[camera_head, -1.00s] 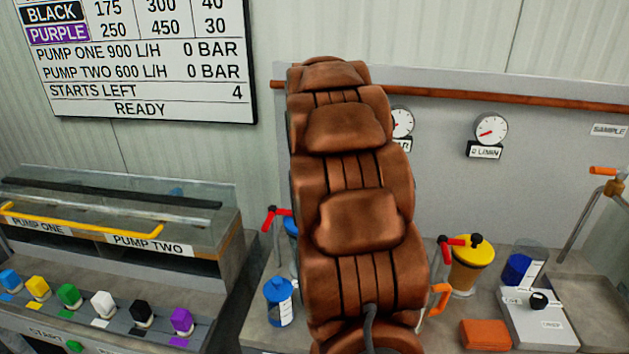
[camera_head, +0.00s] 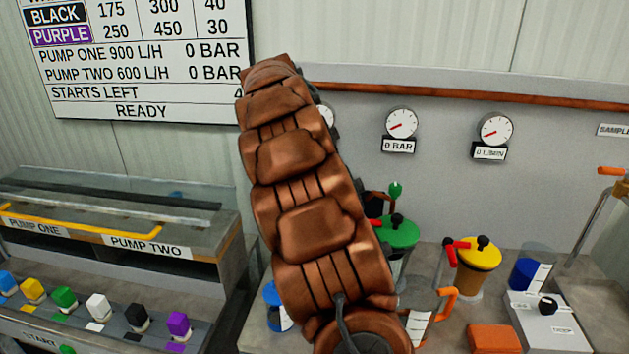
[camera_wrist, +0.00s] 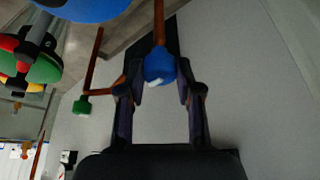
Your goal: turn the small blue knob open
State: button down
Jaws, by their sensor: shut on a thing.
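The small blue knob (camera_wrist: 158,66) shows in the wrist view, at the end of a copper-coloured stem or pipe. My gripper (camera_wrist: 160,76) has its two dark fingers on either side of this knob and is shut on it. A small white mark shows on the knob's near face. In the head view my own brown arm covers the place, and I cannot make out the small blue knob there.
A small green knob (camera_wrist: 82,105) is close left of my fingers in the wrist view; it also shows in the head view (camera_head: 395,189). A green-lidded pot (camera_head: 399,234) and yellow-lidded pot (camera_head: 479,252) stand right of my arm. The pressure gauge (camera_head: 401,124) reads 0 BAR.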

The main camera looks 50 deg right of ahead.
jog(key=shift+m, duration=0.5)
dwell(0.3)
jog(key=c, duration=0.8)
grip_release()
jog(key=shift+w+v, duration=0.15)
jog(key=shift+v, duration=2.85)
jog(key=shift+w+v, duration=0.15)
jog(key=shift+v, duration=2.8)
jog(key=shift+r, duration=0.1)
